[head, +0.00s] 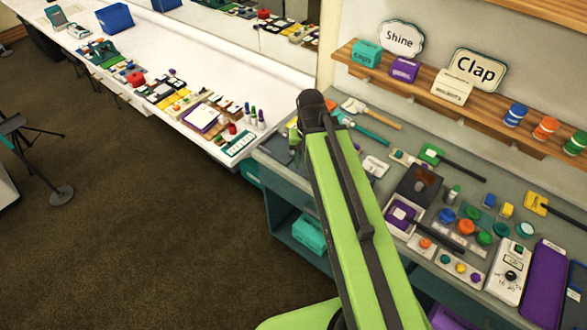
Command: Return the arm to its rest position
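My lime green arm (336,190) rises from the bottom of the head view. It leans up and to the left, and its dark joint (314,108) is at the top, in front of the left end of the grey workbench. I cannot make out my gripper or its fingers, so I cannot see whether it holds anything. The arm covers part of the bench's left side and front.
The grey bench (333,158) on the right is crowded with brushes, pots, a purple case (543,283) and a white box with a dial (511,272). A wooden shelf (480,110) with signs runs above. A long white counter (185,68) stands left. Brown floor (130,210) is open at lower left.

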